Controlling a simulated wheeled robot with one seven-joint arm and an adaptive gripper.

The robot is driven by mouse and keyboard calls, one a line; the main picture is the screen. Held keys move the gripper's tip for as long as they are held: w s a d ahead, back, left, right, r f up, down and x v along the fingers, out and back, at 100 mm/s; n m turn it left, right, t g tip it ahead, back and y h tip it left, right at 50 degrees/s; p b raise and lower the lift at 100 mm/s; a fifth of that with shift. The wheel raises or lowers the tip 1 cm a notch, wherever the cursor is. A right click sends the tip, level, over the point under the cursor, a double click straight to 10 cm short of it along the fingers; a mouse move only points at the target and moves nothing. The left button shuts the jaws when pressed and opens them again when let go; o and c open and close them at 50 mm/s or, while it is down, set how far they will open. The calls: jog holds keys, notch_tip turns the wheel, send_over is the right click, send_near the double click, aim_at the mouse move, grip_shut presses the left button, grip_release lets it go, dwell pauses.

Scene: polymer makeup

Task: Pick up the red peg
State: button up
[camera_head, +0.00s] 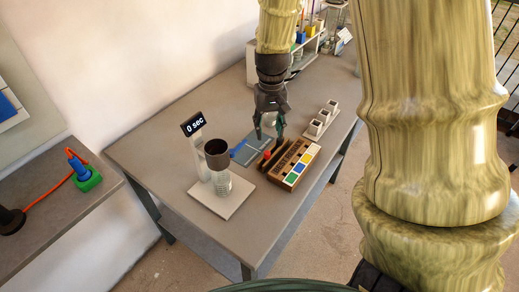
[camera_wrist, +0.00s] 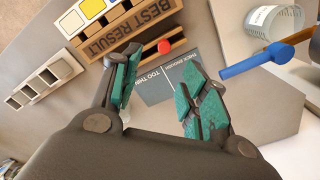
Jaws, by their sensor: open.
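The red peg (camera_head: 267,154) shows as a small round red top at the near-left side of a wooden rack (camera_head: 274,176). In the wrist view the red peg (camera_wrist: 164,46) lies just beyond the space between my fingertips, beside the rack's ledge (camera_wrist: 140,57); its lower part is hidden. My gripper (camera_head: 269,138) points down above the table, close to the peg. In the wrist view my gripper (camera_wrist: 163,62) has its two teal-padded fingers wide apart with nothing between them.
A grey printed card (camera_wrist: 165,88) lies under the gripper, with a blue tool (camera_wrist: 258,62) beside it. A stand with a "0 sec" display (camera_head: 194,124) and a clear beaker (camera_head: 221,184) stand left. White cups (camera_head: 316,127) sit right. The table's front is clear.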

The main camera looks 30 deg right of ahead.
aim_at(268, 152)
notch_tip(268, 152, down, 4)
jog(key=shift+f, duration=0.25)
jog(key=shift+s+a+f+p, duration=0.15)
jog(key=shift+s+f+p, duration=0.2)
jog(key=shift+s, duration=0.2)
jog(key=f, duration=0.3)
jog(key=shift+w+a+p, duration=0.2)
jog(key=shift+w+p, duration=0.1)
jog(key=shift+p, duration=0.05)
jog(key=shift+s+f, duration=0.2)
jog(key=shift+f, duration=0.2)
jog(key=shift+w+f, duration=0.1)
grip_shut()
